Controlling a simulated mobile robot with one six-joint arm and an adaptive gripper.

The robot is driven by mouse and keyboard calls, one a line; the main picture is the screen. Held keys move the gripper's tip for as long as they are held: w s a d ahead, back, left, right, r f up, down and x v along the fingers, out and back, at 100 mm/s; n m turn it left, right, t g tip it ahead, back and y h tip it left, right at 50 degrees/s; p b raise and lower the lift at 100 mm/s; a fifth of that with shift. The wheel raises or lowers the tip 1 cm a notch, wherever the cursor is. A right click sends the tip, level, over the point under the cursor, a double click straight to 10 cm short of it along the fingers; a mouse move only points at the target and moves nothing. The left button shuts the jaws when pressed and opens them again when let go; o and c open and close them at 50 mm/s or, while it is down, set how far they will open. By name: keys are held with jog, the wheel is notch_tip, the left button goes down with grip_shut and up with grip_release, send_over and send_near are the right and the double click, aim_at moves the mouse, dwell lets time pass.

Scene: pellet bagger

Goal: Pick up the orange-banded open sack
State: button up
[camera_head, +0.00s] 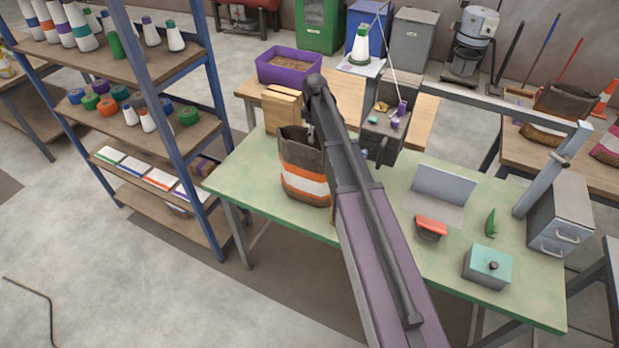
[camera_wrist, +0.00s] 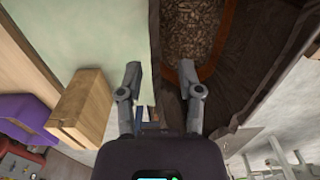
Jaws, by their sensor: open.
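The orange-banded open sack (camera_head: 304,184) stands upright on the green table, dark brown at the top with orange and white bands below. My arm hides its right side in the head view. In the wrist view the open sack (camera_wrist: 246,68) fills the upper right, its mouth showing brown pellets. My gripper (camera_wrist: 160,72) is open, with one finger on each side of the sack's wall edge in that view. The right finger overlaps the mouth and the left one is over the table side. I cannot tell whether either finger touches the sack. The head view mostly hides the gripper.
A wooden block (camera_head: 283,108) stands behind the sack; it also shows at left in the wrist view (camera_wrist: 82,108). A purple bin (camera_head: 290,66) is farther back. A blue-framed shelf (camera_head: 150,75) stands left of the table. A laptop-like grey object (camera_head: 441,190) and teal box (camera_head: 487,266) are at right.

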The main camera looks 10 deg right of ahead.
jog(key=shift+f+b, duration=1.35)
jog(key=shift+f, duration=0.3)
grip_shut()
